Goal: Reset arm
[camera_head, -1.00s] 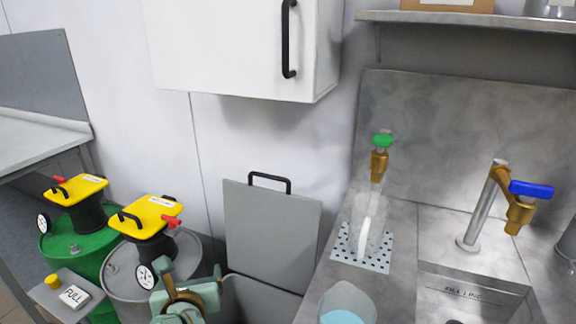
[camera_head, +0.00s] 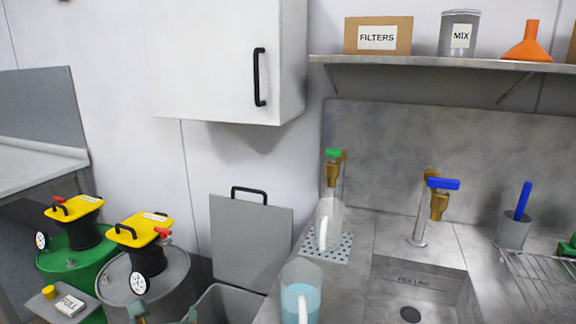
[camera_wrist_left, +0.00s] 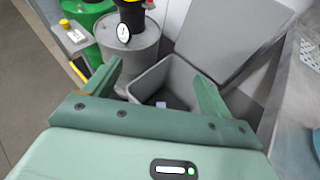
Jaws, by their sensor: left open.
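My left gripper (camera_head: 165,314) barely shows at the bottom edge of the head view, only its fingertips. In the left wrist view the gripper (camera_wrist_left: 157,75) is open, its two green fingers wide apart with nothing between them. It is above the grey bin (camera_wrist_left: 150,82), whose lid (camera_head: 250,245) stands raised against the wall. A small pale item (camera_wrist_left: 161,104) lies in the bin, too small to tell what. My right gripper is not in view.
A green drum (camera_head: 85,262) and a grey drum (camera_head: 170,285) with yellow-topped agitators stand left of the bin. A jug of blue liquid (camera_head: 300,300) stands on the counter's front. A clear vessel (camera_head: 328,222) stands under the green-handled tap (camera_head: 333,170). The sink (camera_head: 415,290) is right.

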